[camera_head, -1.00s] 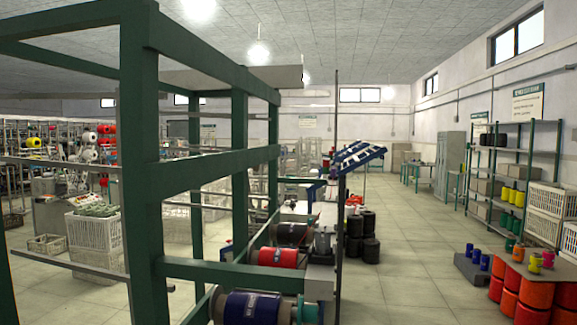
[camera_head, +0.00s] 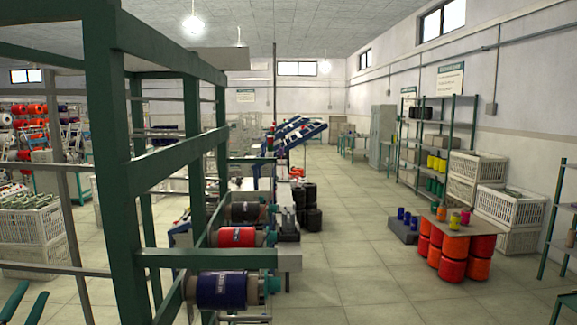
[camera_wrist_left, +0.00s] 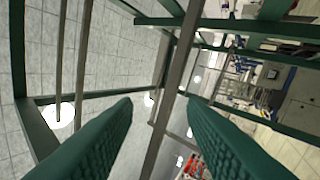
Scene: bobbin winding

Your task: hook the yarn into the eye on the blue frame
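My left gripper (camera_head: 24,302) shows at the lower left corner of the head view, as two green fingers held apart. In the left wrist view its fingers (camera_wrist_left: 160,100) are open, with no yarn visible between them; a grey bar passes behind the gap. A tilted blue frame (camera_head: 312,131) stands far off beyond the green machine frame. I cannot make out an eye or a loose yarn on it. Bobbins wound in red (camera_head: 237,237) and navy blue (camera_head: 222,290) lie on the machine. A green piece at the lower right edge cannot be identified as my right gripper.
The green machine frame (camera_head: 112,150) stands close on the left, its posts and beams rising beside my left gripper. A table with coloured cones (camera_head: 470,229) stands over orange spools at right. White crates (camera_head: 35,222) stand at far left. The middle floor is clear.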

